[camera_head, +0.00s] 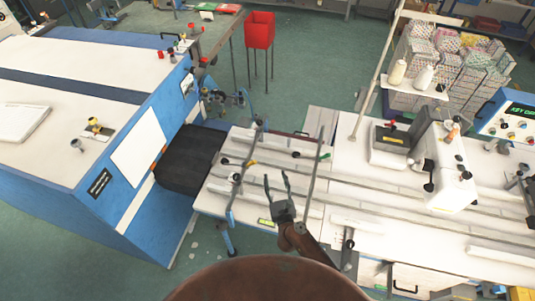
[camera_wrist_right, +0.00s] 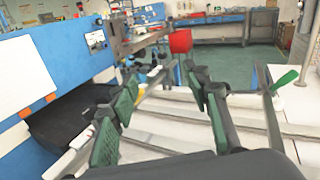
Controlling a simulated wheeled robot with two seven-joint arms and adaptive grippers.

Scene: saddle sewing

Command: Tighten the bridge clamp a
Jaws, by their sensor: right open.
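Two bridge clamps stand over the white sewing bench (camera_head: 265,150). One is a grey bar (camera_head: 238,188) with a yellow lever (camera_head: 250,162). The other is a grey bar (camera_head: 314,165) with a green lever (camera_head: 325,156). I cannot tell which is clamp a. My right gripper (camera_head: 277,178) is open and empty above the bench, between the two bars. In the right wrist view its green-padded fingers (camera_wrist_right: 160,80) stand apart. The green lever (camera_wrist_right: 284,78) shows right of them, clear of the fingers. My left gripper is not in view.
A sewing machine (camera_head: 442,165) and a white spool shelf (camera_head: 415,86) stand to the right. A blue and white cabinet (camera_head: 130,205) and a black pad (camera_head: 188,160) lie left. A red bin (camera_head: 260,30) stands behind. Long rails (camera_head: 400,205) run along the bench.

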